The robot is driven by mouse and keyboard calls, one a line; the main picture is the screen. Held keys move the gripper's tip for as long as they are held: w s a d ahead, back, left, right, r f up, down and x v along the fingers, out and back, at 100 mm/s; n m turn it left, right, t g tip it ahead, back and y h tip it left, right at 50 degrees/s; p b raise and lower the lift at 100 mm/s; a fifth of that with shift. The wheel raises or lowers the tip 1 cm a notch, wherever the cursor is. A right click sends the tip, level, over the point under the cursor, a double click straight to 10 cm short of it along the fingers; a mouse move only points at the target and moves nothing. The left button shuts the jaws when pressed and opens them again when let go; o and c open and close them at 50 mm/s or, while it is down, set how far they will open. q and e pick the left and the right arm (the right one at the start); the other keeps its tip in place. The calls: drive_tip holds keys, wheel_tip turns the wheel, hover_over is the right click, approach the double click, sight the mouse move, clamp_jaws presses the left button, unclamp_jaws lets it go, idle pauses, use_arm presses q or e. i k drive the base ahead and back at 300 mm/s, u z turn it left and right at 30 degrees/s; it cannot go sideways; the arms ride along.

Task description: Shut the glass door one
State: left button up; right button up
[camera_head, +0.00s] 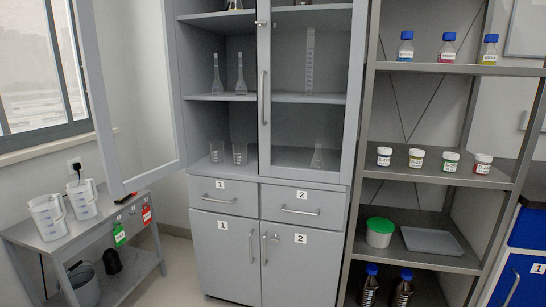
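The left glass door (152,178) of the tall grey cabinet stands wide open, swung out to the left from its hinge side. Its outer frame edge hangs in front of the wall and above the low table. The left half of the cabinet (222,176) is uncovered, with glassware on its shelves. The right glass door (354,95) looks shut, with a vertical handle (263,97) on its left edge. Drawers and lower doors below carry labels 1 and 2; no label shows on the glass doors. Neither of my grippers is in view.
A low grey table (85,232) with two white jugs (48,217) and hanging tags stands under and left of the open door. An open shelf rack (440,68) with bottles and jars stands right of the cabinet. A window is at far left. Some floor shows between table and cabinet.

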sight(128, 50)
drive_tip(key=z, duration=2.35)
drive_tip(key=k, duration=1.1)
drive_tip(key=u, duration=1.7)
drive_tip(key=i, duration=0.5)
drive_tip(key=u, duration=0.1)
